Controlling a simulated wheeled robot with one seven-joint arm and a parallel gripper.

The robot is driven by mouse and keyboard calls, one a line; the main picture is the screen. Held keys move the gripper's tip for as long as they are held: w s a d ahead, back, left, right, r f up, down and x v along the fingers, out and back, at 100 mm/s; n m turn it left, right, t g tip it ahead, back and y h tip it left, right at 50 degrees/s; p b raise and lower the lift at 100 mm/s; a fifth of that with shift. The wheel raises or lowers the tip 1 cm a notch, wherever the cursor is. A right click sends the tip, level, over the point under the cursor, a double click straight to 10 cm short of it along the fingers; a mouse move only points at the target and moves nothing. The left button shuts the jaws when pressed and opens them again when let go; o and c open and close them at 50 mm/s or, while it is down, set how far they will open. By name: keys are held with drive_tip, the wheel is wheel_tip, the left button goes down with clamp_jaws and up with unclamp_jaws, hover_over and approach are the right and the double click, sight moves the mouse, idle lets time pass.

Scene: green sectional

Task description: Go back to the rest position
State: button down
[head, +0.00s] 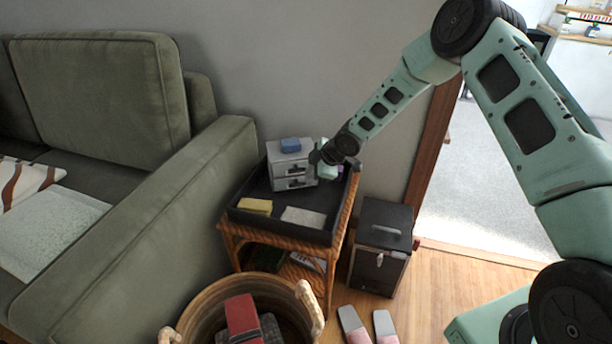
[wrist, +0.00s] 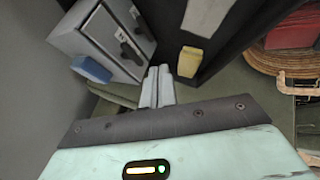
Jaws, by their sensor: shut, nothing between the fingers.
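My gripper (head: 314,158) is at the far end of my outstretched arm, beside the small grey drawer unit (head: 290,168) on the black-topped wicker side table (head: 232,232). In the wrist view the fingers of my gripper (wrist: 157,72) are together with nothing between them. The drawer unit (wrist: 95,45) stands just beyond them at upper left, and its drawers look shut. I cannot tell whether the fingers touch it.
A yellow block (head: 255,206) and a grey pad lie on the table tray. A green sofa (head: 150,220) stands left, a black box (head: 380,245) right, a basket (head: 195,305) and slippers (head: 353,325) in front. Wooden floor is clear at right.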

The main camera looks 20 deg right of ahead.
drive_tip(key=s+a+r+m+g+h, duration=0.1)
drive_tip(key=s+a+r+m, duration=0.1)
drive_tip(key=s+a+r, duration=0.5)
drive_tip(key=s+a+r+m+g+h, duration=0.1)
drive_tip(key=s+a+r+g, duration=0.1)
drive_tip(key=s+r, duration=0.85)
drive_tip(key=s+r+m+g+h, duration=0.1)
drive_tip(key=s+r+m+g, duration=0.15)
drive_tip(key=s, duration=1.15)
drive_tip(key=s+r+m+g+h, duration=0.1)
drive_tip(key=s+r+m, duration=0.15)
drive_tip(key=s, duration=1.15)
wheel_tip(320, 180, up, 16)
drive_tip(key=p, duration=1.6)
drive_tip(key=shift+s+a+f, duration=0.25)
